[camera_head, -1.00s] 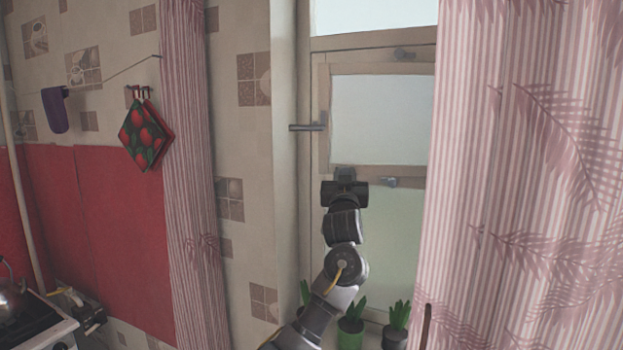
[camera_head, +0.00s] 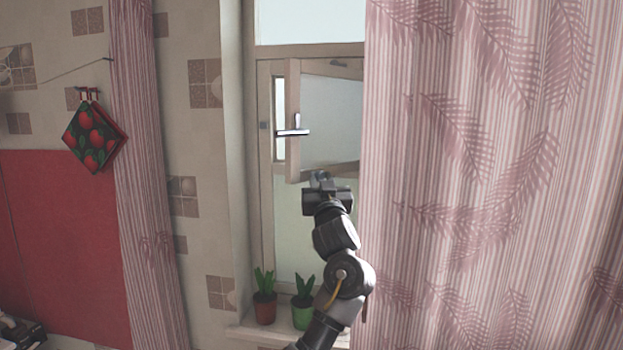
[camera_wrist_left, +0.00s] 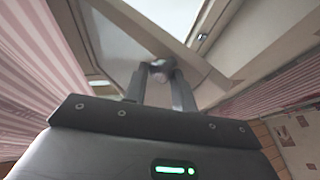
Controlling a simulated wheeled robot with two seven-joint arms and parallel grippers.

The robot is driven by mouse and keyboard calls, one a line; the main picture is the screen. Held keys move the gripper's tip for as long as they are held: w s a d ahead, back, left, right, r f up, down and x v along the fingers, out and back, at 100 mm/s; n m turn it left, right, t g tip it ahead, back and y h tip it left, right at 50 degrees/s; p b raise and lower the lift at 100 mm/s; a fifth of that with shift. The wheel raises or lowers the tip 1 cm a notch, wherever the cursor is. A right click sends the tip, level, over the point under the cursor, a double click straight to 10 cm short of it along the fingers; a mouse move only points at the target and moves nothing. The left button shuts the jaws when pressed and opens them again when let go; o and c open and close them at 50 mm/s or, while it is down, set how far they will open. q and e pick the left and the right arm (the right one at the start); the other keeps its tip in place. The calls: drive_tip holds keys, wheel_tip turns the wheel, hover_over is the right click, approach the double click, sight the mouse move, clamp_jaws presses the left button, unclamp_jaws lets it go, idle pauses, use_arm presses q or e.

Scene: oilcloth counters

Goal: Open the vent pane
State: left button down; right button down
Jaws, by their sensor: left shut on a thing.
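The vent pane (camera_head: 330,110) is a small framed glass pane high in the window. It stands ajar, its left edge swung out towards me, with a bright gap between it and the window frame. A metal handle (camera_head: 293,132) sits on its left stile. My left gripper (camera_head: 320,178) is at the pane's bottom edge, right of the handle. In the left wrist view its fingers (camera_wrist_left: 160,75) are shut on a small part at the pane's lower frame, mostly hidden by the fingers. My right gripper is not in view.
A pink striped curtain (camera_head: 480,150) hangs close at the right and covers the pane's right side. Another curtain (camera_head: 150,200) hangs left. Potted plants (camera_head: 264,308) stand on the sill (camera_head: 255,332) below. Patterned pot holders (camera_head: 92,138) hang on the tiled wall.

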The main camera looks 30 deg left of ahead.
use_arm(q)
drive_tip(key=shift+s+d+r+t, duration=0.1)
drive_tip(key=shift+d+r+t, duration=0.1)
drive_tip(key=shift+d, duration=0.35)
drive_tip(key=shift+d+r+t, duration=0.1)
drive_tip(key=shift+d+r, duration=0.05)
drive_tip(key=shift+d, duration=0.4)
drive_tip(key=c, duration=1.4)
unclamp_jaws()
drive_tip(key=shift+d, duration=0.1)
drive_tip(key=shift+o, duration=1.2)
drive_tip(key=shift+w+d+f, duration=0.1)
drive_tip(key=shift+w+d, duration=0.05)
drive_tip(key=shift+w, duration=0.35)
drive_tip(key=shift+f, duration=0.1)
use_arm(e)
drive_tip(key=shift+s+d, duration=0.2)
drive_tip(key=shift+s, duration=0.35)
